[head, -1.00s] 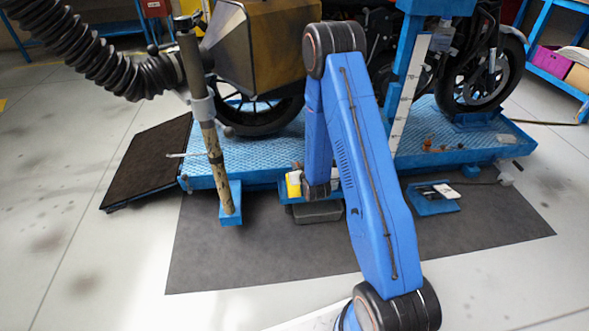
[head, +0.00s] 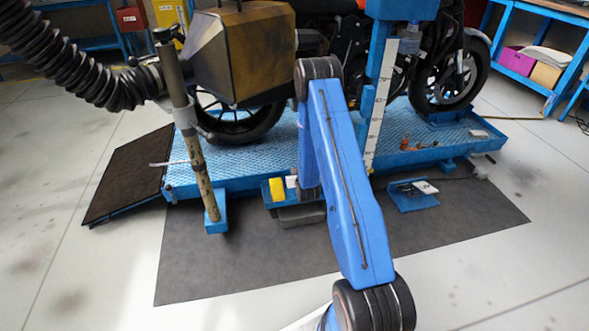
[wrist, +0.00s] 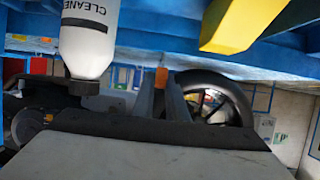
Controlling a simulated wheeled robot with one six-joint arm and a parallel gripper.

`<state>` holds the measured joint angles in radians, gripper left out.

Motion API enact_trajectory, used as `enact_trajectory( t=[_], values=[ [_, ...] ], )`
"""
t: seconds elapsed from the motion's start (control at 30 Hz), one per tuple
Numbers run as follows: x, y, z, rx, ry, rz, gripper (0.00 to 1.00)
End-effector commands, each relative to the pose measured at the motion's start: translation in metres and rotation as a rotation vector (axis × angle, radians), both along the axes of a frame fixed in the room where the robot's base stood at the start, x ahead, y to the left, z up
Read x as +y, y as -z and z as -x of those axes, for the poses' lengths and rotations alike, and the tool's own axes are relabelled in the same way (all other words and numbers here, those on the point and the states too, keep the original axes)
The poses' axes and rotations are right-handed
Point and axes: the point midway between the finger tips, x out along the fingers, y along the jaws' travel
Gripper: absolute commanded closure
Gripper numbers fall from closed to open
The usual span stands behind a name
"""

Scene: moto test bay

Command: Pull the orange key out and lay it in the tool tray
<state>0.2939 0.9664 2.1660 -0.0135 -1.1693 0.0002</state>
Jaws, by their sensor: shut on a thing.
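The orange key (wrist: 161,78) shows as a small orange piece between the fingertips of my gripper (wrist: 160,86) in the wrist view. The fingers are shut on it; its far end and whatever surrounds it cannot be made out. In the head view my blue arm hides the gripper and the key. A small blue tray (head: 416,206) with dark and white items in it lies low in front of the blue lift, right of my arm. I take it for the tool tray.
A motorcycle stands on the blue lift platform (head: 245,157). A post (head: 199,160) and a black hose (head: 75,62) are at the left. A white cleaner bottle (wrist: 88,38) and a yellow object (wrist: 240,22) are close in the wrist view. The dark mat (head: 250,262) has free room.

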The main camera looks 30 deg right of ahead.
Motion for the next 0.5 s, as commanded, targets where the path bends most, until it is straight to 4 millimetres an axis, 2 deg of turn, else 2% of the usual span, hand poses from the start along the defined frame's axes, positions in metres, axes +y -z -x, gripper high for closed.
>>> enact_trajectory(
  t=[0.5],
  values=[
    [0.000,0.062,0.000,0.001,0.000,0.000,1.00]
  ],
)
